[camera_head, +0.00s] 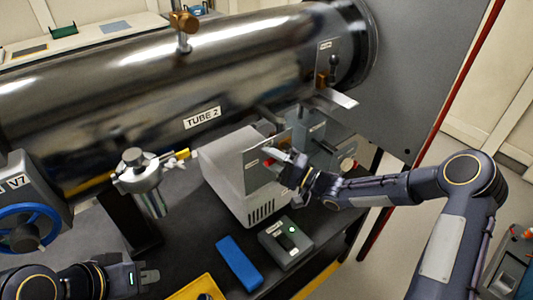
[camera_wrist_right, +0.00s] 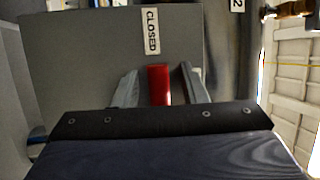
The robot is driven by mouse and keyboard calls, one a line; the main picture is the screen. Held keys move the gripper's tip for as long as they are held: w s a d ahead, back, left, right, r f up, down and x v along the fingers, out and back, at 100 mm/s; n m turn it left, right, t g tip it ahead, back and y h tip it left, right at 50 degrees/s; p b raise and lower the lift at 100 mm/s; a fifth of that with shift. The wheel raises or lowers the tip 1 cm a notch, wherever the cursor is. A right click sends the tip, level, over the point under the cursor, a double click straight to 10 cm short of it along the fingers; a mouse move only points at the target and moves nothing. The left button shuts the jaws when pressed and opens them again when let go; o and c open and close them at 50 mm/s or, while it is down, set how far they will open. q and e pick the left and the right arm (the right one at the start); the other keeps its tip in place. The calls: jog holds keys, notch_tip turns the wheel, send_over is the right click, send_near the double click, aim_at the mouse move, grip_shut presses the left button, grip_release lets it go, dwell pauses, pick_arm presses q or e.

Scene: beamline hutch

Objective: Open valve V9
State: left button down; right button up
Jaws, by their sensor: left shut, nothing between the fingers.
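A red handle (camera_wrist_right: 159,84) stands in front of a grey panel (camera_wrist_right: 80,60) with a white "CLOSED" label (camera_wrist_right: 151,31) in the right wrist view. My right gripper (camera_wrist_right: 160,78) is open, one finger on each side of the red handle, with a gap visible on both sides. In the head view my right gripper (camera_head: 281,159) is at the grey panel (camera_head: 258,172) beside the white box and hides most of the handle. No V9 label is readable. My left gripper (camera_head: 149,276) is shut and empty at the lower left, above the dark bench.
A valve marked V7 with a blue handwheel (camera_head: 28,228) is at the left. A long metal tube labelled "TUBE 2" (camera_head: 202,118) runs behind. A white box (camera_head: 222,166), a blue block (camera_head: 239,262) and a grey switch box (camera_head: 286,243) are on the bench.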

jog(key=shift+w+a, duration=0.2)
jog(key=shift+a, duration=0.1)
grip_shut()
jog(key=shift+w+d+f+n+g+h+b, duration=0.15)
jog(key=shift+f+n+g+h+b, duration=0.35)
jog(key=shift+n, duration=0.65)
jog(key=shift+w+d+f+n+g+h+b, duration=0.15)
jog(key=shift+f+n+h+b, duration=0.1)
jog(key=shift+f+n+b, duration=0.6)
jog(key=shift+d+f+n+g+h+b, duration=0.15)
jog(key=shift+f+n+g+h+b, duration=0.35)
jog(key=shift+n, duration=0.9)
jog(key=shift+f, duration=0.2)
